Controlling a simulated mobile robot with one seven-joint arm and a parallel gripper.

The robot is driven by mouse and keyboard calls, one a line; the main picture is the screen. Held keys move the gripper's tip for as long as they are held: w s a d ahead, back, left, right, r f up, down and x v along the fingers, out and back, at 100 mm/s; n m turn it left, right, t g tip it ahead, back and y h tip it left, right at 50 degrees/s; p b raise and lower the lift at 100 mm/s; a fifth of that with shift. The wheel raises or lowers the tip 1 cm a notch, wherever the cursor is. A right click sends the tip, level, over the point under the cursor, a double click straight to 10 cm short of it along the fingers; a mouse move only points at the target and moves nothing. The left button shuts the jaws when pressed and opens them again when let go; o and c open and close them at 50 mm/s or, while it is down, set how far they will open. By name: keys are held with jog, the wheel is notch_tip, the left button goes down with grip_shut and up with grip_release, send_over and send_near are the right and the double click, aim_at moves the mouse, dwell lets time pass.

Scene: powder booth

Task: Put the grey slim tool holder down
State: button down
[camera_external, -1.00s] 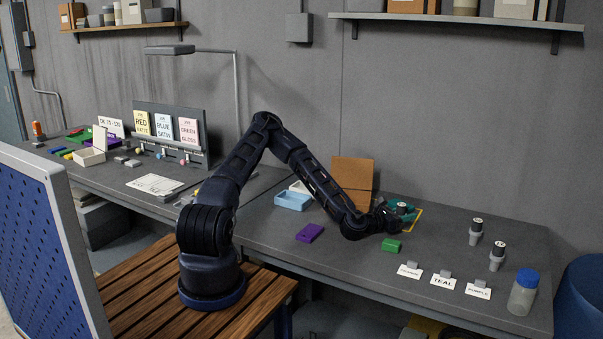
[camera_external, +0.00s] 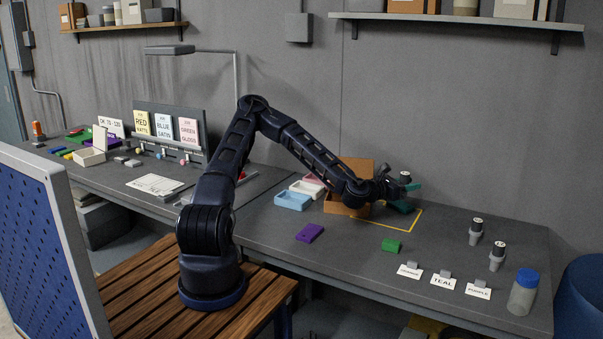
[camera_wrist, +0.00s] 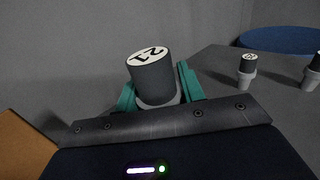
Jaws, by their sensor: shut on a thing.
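My gripper (camera_external: 405,197) is over the back of the right part of the bench, near a yellow outline (camera_external: 421,217). Its teal fingers are shut on the grey slim tool holder, which has a dark top (camera_external: 405,176). In the wrist view the holder (camera_wrist: 152,78) stands between the teal fingers (camera_wrist: 160,90), with a white end face marked 21, tilted slightly in the picture. Its lower part is hidden by my gripper. I cannot tell how high its base is above the bench.
Two similar holders (camera_external: 476,230) (camera_external: 497,255) stand at the right. A brown box (camera_external: 338,206) and blue tray (camera_external: 292,201) are left of my gripper.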

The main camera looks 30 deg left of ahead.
notch_tip(320, 180, up, 8)
jog(key=shift+r, duration=0.2)
jog(key=w+a+r+n+t+y, duration=0.1)
jog(key=w+a+n+y, duration=0.1)
jog(key=a, duration=1.1)
jog(key=w+a+r+n+t+y, duration=0.1)
jog(key=w+a+n+y, duration=0.2)
jog(key=a, duration=1.1)
jog(key=w+a+r+n+t+y, duration=0.1)
jog(key=w+a+y, duration=0.5)
jog(key=a, duration=0.7)
jog(key=shift+w+a+n+t, duration=0.4)
jog(key=shift+w+n+t, duration=0.1)
jog(key=shift+w+n, duration=0.5)
jog(key=s+d+f+m+g+h, duration=0.1)
jog(key=s+d+m+h, duration=0.25)
jog(key=d, duration=0.95)
jog(key=s+d+f+m+g+h, duration=0.15)
jog(key=s+d+h, duration=0.3)
jog(key=d, duration=0.75)
jog(key=s+d+f+m+g+h, duration=0.1)
jog(key=s+d+m+g+h, duration=0.3)
jog(key=d, duration=0.9)
jog(key=f, duration=0.6)
jog(key=f+t, duration=0.1)
jog(key=f, duration=0.6)
jog(key=s+f+n+t+y, duration=0.1)
jog(key=f, duration=0.5)
jog(key=shift+a+f+t, duration=0.15)
jog(key=shift+t, duration=0.1)
